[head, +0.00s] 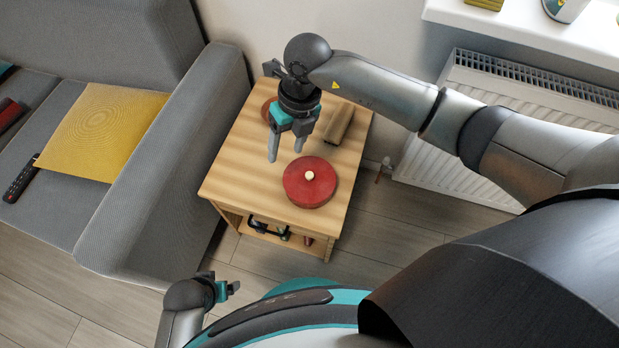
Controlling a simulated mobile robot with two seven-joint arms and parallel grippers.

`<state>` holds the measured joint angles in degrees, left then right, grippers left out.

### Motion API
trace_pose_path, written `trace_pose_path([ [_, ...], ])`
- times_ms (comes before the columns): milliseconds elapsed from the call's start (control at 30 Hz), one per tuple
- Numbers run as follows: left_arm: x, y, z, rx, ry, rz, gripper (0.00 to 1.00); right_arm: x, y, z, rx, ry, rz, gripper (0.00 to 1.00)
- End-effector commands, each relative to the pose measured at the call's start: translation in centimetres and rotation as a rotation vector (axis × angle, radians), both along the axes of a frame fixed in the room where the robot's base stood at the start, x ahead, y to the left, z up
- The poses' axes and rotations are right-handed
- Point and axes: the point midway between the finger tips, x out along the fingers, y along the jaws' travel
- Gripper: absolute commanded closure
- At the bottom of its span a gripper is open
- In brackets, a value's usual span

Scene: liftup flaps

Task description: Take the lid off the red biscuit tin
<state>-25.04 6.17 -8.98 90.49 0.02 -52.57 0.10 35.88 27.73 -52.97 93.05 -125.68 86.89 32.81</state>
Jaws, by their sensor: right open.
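The round red biscuit tin (304,198) stands on the wooden side table (235,170), near its front right. Its red lid (297,184) is on top and has a small pale knob (310,175) in the middle. My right gripper (286,157) is open and empty, with its fingers pointing down. It is behind and to the left of the knob in the picture, apart from it. My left gripper (230,290) is low at the bottom of the view, in front of the table and away from the tin. I cannot tell whether its jaws are open.
A brown oblong object (339,124) lies behind the tin on the table. A round brown thing (267,112) is partly hidden behind my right gripper. A grey sofa (165,150) flanks the table on the left, a white radiator (440,180) stands right. The table's front left is clear.

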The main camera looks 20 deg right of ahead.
Motion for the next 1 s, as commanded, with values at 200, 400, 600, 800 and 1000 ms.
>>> trace_pose_path([
  [200, -0.1, -0.1, -0.2, -0.002, 0.000, 0.000, 0.13, 1.2, -4.6, 0.1, -0.219, -0.028, -0.012, 0.39],
  [400, 0.7, -0.5, 1.0, -0.008, -0.011, 0.002, 0.13, 1.2, -4.9, -1.7, -0.230, -0.028, -0.012, 0.39],
  [600, 1.8, -0.8, 3.0, -0.013, -0.037, 0.003, 0.13, 1.2, -4.8, -4.2, -0.228, -0.028, -0.013, 0.39],
  [800, 2.9, -0.9, 5.1, -0.018, -0.070, 0.004, 0.13, 1.2, -4.8, -6.6, -0.227, -0.029, -0.012, 0.39],
  [1000, 3.6, -1.0, 7.1, -0.023, -0.101, 0.004, 0.13, 1.2, -4.8, -8.7, -0.226, -0.029, -0.012, 0.39],
])
